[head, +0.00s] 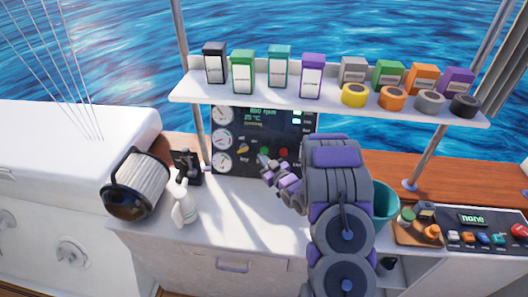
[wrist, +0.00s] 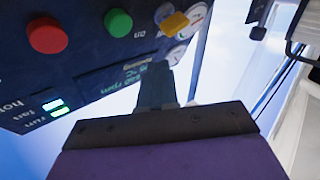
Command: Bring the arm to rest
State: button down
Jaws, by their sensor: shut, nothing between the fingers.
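My arm, grey and purple, rises from the bottom middle of the head view and bends over the white counter (head: 215,222). My gripper (head: 266,166) is in front of the dark engine panel (head: 240,137), near its buttons. Its fingers (wrist: 155,85) are shut with nothing between them. In the wrist view the panel (wrist: 90,60) is tilted, with a red button (wrist: 47,36), a green button (wrist: 118,22) and a yellow knob (wrist: 174,23) close by. I cannot tell whether the fingers touch the panel.
A shelf (head: 330,104) with several boxes and tape rolls hangs above. A lantern-like cylinder (head: 137,183) and a white spray bottle (head: 184,204) stand left. A teal bucket (head: 385,202) is partly behind my arm. A button console (head: 480,232) lies at right.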

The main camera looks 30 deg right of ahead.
dwell(0.4)
jog(key=s+a+r+m+g+h, duration=0.1)
jog(key=s+a+r+g+h, duration=0.1)
jog(key=s+r+g, duration=0.4)
jog(key=s+a+r+m+g+h, duration=0.1)
jog(key=s+a+r+g+h, duration=0.25)
jog(key=s, duration=0.45)
jog(key=s+a+r+g+y, duration=0.1)
jog(key=s+a+r+g, duration=0.1)
jog(key=s, duration=0.9)
jog(key=s+a+r+m+g+y, duration=0.1)
jog(key=s+a+r+g, duration=0.2)
jog(key=s+a, duration=0.4)
jog(key=s+a+r+g+y, duration=0.1)
jog(key=s+a+g, duration=0.3)
jog(key=s, duration=1.1)
jog(key=shift+s+a+r+g, duration=0.25)
jog(key=shift+s+r+g, duration=0.1)
jog(key=shift+r, duration=0.45)
